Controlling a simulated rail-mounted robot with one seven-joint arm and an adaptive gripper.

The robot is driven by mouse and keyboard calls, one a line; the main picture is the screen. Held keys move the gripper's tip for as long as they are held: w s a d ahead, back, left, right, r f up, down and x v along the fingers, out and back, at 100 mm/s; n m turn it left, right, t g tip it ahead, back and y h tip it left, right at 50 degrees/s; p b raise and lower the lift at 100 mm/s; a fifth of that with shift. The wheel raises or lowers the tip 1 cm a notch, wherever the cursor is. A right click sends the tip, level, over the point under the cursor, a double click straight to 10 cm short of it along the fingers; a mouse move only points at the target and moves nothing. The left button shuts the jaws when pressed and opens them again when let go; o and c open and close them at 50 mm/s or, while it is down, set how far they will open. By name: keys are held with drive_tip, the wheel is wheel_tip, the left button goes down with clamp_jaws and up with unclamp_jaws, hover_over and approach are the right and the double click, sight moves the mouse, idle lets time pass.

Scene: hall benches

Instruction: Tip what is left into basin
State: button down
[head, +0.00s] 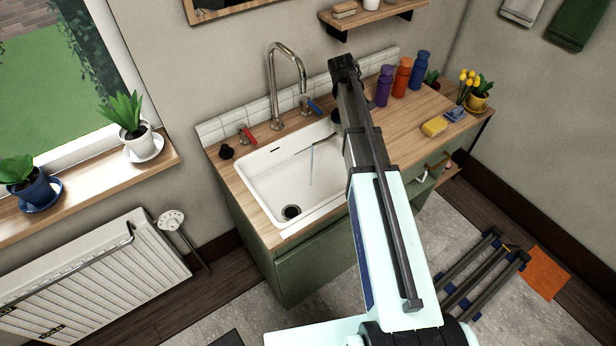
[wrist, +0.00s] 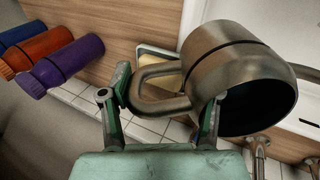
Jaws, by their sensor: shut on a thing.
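The basin (head: 275,195) is a white sink set in the wooden counter, with a dark drain near its front edge; part of it shows in the wrist view (wrist: 290,30). My gripper (wrist: 163,108) is shut on the handle of a brushed metal vessel (wrist: 222,62). The vessel is tilted, its dark mouth facing down and right in the wrist view. In the head view my arm hides most of the vessel and the gripper. A thin line reaches from there over the basin's right part, and a pale thin stream (head: 311,170) drops below it into the basin. The vessel's contents are hidden.
A tall tap (head: 278,85) stands behind the basin, between red and blue handles. Purple (head: 384,86), orange (head: 402,78) and blue (head: 419,70) bottles stand on the counter's back right. A yellow sponge (head: 434,126) lies further right. The counter's front right is largely clear.

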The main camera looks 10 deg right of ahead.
drive_tip(key=shift+s+a+f+t+h+b, duration=0.1)
drive_tip(key=shift+a+t+h+b, duration=0.2)
drive_tip(key=shift+b, duration=0.3)
drive_tip(key=shift+s+a+t+h+b, duration=0.15)
drive_tip(key=shift+h+b, duration=0.2)
drive_tip(key=shift+b, duration=0.2)
drive_tip(key=shift+s+a+f+t+h+b, duration=0.1)
drive_tip(key=shift+t+h+b, duration=0.2)
drive_tip(key=shift+b, duration=0.3)
idle(1.9)
drive_tip(key=shift+a+r+h, duration=0.1)
drive_tip(key=shift+r+h, duration=0.15)
drive_tip(key=shift+r, duration=0.05)
idle(0.5)
drive_tip(key=shift+s+a+r+b, duration=0.1)
drive_tip(key=shift+s+r+b, duration=0.05)
drive_tip(key=shift+r+b, duration=0.15)
drive_tip(key=shift+r, duration=0.15)
